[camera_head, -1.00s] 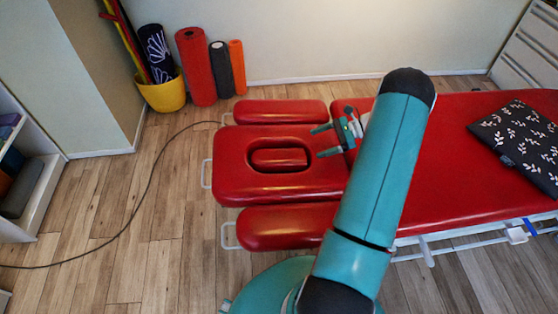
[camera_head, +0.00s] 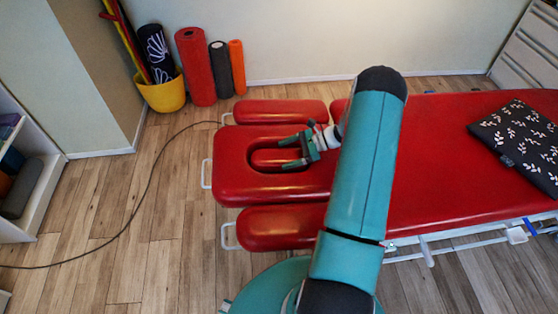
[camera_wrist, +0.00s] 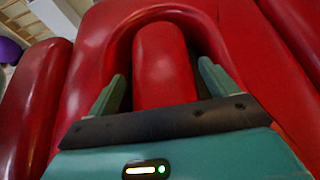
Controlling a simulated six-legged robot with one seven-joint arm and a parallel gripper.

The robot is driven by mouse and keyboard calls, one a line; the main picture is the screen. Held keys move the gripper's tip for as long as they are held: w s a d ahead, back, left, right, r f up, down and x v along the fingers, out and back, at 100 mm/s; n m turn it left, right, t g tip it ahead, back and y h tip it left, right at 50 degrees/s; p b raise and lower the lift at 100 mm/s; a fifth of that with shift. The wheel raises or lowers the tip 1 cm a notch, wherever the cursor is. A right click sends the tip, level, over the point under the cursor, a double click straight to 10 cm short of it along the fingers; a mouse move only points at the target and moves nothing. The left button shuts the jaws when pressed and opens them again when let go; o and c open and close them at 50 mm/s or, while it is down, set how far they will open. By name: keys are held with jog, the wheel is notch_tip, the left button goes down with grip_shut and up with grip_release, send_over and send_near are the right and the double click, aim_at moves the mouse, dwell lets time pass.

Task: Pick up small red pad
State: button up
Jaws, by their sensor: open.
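The small red pad (camera_head: 266,158) lies in the oval opening of the red headrest section (camera_head: 228,178) of the treatment table. In the wrist view the small red pad (camera_wrist: 162,62) runs up the middle inside the curved recess. My gripper (camera_head: 284,152) is open over the right part of the pad and hides some of it. In the wrist view the fingers of my gripper (camera_wrist: 160,90) stand on either side of the pad's near end. I cannot tell whether they touch it.
Red armrest pads lie on both sides of the headrest, one behind (camera_head: 280,111) and one in front (camera_head: 282,229). A dark leaf-patterned cushion (camera_head: 520,145) lies on the table at right. Rolled mats (camera_head: 196,68) and a yellow bucket (camera_head: 163,93) stand by the wall. A cable (camera_head: 142,195) crosses the floor.

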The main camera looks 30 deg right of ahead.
jog(key=c, duration=0.8)
jog(key=shift+r, duration=0.15)
